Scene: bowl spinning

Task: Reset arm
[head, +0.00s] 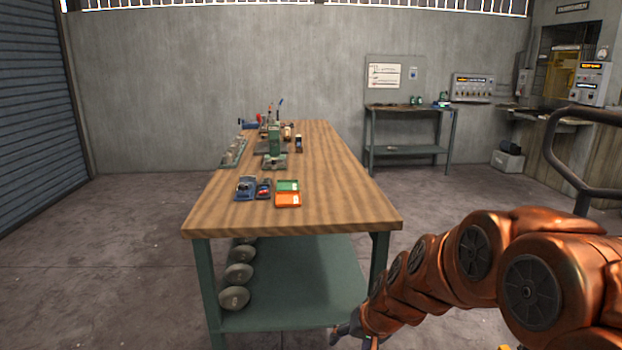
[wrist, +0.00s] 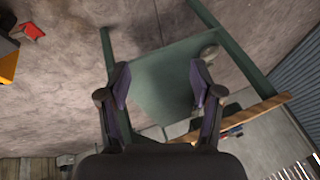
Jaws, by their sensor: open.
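My copper-coloured arm reaches in from the right of the head view. My gripper (head: 350,330) is low at the bottom edge there, beside the table's right front leg and only partly in frame. In the wrist view my gripper (wrist: 162,92) shows two dark fingers spread wide apart with nothing between them. Beyond the fingers is the green lower shelf of the table (wrist: 165,85). The wooden table (head: 340,205) stands ahead and to the left of my arm in the head view.
Several round bowls (head: 234,298) line the left of the lower shelf. Blue, green and orange trays (head: 288,200) and a green press (head: 274,145) stand on the tabletop. A green side bench (head: 410,108) is by the back wall. Floor left of the table is clear.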

